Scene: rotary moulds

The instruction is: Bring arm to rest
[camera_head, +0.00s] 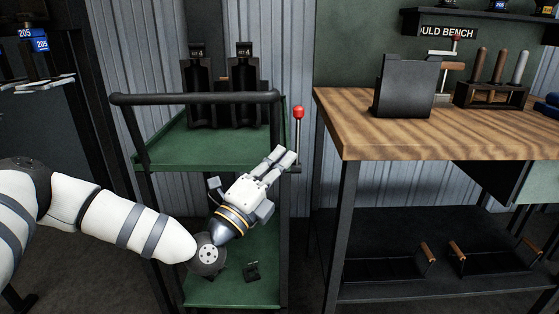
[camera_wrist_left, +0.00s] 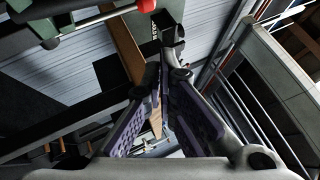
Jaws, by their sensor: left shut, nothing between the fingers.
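My left gripper (camera_head: 284,157) is in front of the green cart, with its fingers pointing up and right towards a red-knobbed lever. In the left wrist view its fingers (camera_wrist_left: 163,75) meet at the tips, with nothing between them. My left arm (camera_head: 125,222) reaches in from the left and bends up at the wrist. My right gripper is in neither view.
The green cart (camera_head: 158,153) carries dark moulds (camera_head: 197,92) on its upper shelf. The red-knobbed lever (camera_head: 299,114) stands close to my left gripper. The wooden bench (camera_head: 350,133) at right holds a dark plate block (camera_head: 405,88) and a tool rack (camera_head: 490,95).

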